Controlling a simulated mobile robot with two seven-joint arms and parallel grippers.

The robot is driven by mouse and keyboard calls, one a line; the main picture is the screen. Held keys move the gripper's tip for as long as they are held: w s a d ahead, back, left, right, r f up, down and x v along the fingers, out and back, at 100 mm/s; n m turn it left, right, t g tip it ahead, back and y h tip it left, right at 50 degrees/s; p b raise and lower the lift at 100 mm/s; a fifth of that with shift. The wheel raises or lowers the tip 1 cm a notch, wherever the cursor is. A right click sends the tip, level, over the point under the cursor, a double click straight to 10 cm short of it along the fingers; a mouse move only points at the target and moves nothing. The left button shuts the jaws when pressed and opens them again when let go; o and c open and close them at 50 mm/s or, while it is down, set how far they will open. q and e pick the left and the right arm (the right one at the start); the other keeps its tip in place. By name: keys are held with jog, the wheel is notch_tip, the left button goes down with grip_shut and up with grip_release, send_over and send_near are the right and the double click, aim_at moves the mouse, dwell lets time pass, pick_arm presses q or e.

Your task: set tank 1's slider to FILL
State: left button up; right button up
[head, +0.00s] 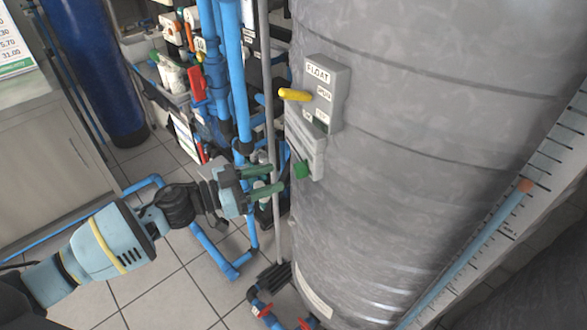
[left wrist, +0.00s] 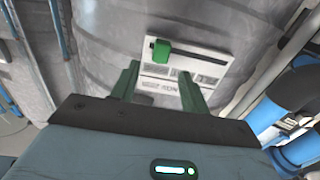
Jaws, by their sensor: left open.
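The large grey tank (head: 430,110) fills the right half of the head view. A pale slider plate (head: 310,146) is on its side, with a green slider knob (head: 301,169) at the plate's lower end. In the left wrist view the green knob (left wrist: 160,50) sits at the left end of the slot in the plate (left wrist: 215,62). The labels there appear upside down and are too small to read surely. My left gripper (head: 277,177) is open and empty, just left of the knob in the head view. In the left wrist view its fingers (left wrist: 158,72) stand apart, short of the knob.
Above the slider plate is a grey box (head: 340,88) marked FLOAT, with a yellow lever (head: 295,95). Blue pipes (head: 240,80) and a thin grey pole (head: 268,90) stand left of the tank. A level scale (head: 500,215) runs along its right. Tiled floor (head: 180,290) lies below my arm.

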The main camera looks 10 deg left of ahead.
aim_at(295, 171)
pick_arm(q)
jog(key=x, duration=0.6)
jog(key=shift+w+d, duration=0.15)
jog(key=shift+w, duration=0.1)
jog(key=shift+c, duration=0.4)
grip_shut()
